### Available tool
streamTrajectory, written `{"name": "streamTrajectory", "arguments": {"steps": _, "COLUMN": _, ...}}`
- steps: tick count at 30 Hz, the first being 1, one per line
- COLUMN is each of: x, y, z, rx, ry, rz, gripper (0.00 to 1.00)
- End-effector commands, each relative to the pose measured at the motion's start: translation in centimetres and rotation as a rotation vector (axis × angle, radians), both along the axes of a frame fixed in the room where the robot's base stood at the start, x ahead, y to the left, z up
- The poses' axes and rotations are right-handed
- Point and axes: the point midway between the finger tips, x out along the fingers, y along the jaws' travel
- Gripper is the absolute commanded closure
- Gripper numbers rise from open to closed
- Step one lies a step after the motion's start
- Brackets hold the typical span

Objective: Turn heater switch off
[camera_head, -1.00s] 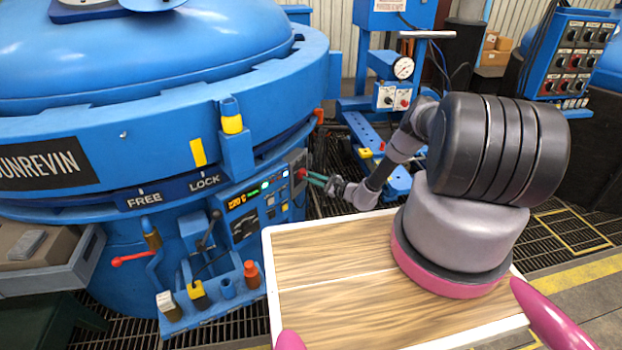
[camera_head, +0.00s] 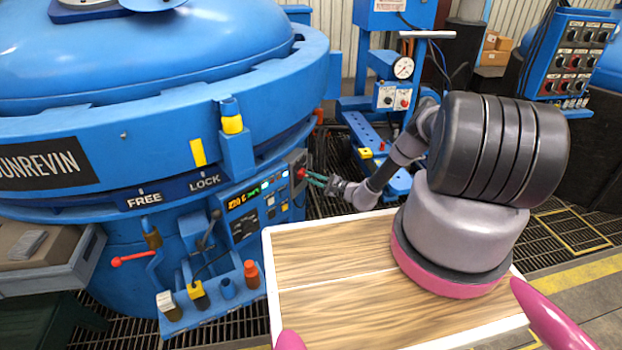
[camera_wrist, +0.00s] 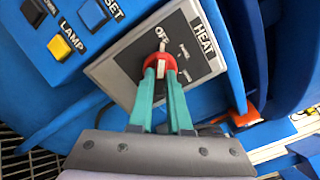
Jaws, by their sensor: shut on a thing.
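The heater switch (camera_wrist: 160,62) is a round red knob with a white pointer, on a grey plate (camera_wrist: 120,75) labelled HEAT in the wrist view. The marking OFF stands by the knob's top, and the pointer lies roughly toward it. Smaller position marks to the right are too small to read. My gripper (camera_wrist: 160,72) has teal fingers shut on the knob, one on each side. In the head view the red knob (camera_head: 300,173) sits at the right end of the furnace's control panel (camera_head: 258,205), with my gripper (camera_head: 309,176) at it.
A yellow LAMP button (camera_wrist: 58,48) and a blue button (camera_wrist: 92,14) sit left of the plate. The blue furnace (camera_head: 130,80) fills the left of the head view. A wood-topped surface (camera_head: 330,285) lies in front. A gauge stand (camera_head: 395,95) is behind my arm.

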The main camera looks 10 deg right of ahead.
Motion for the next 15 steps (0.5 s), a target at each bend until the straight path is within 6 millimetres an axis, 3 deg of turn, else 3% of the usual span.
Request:
{"name": "streamTrajectory", "arguments": {"steps": 5, "x": -0.11, "y": -0.18, "z": -0.2, "rx": -0.004, "ry": 0.002, "rz": 0.0, "gripper": 1.0}}
{"name": "streamTrajectory", "arguments": {"steps": 6, "x": -0.11, "y": -0.19, "z": -0.21, "rx": -0.004, "ry": 0.003, "rz": -0.001, "gripper": 0.8}}
{"name": "streamTrajectory", "arguments": {"steps": 8, "x": -0.11, "y": -0.18, "z": -0.2, "rx": -0.004, "ry": 0.002, "rz": 0.0, "gripper": 0.57}}
{"name": "streamTrajectory", "arguments": {"steps": 9, "x": -0.11, "y": -0.16, "z": -0.18, "rx": -0.004, "ry": 0.002, "rz": 0.0, "gripper": 0.54}}
{"name": "streamTrajectory", "arguments": {"steps": 15, "x": -0.05, "y": -0.09, "z": -0.1, "rx": -0.001, "ry": 0.001, "rz": -0.001, "gripper": 0.54}}
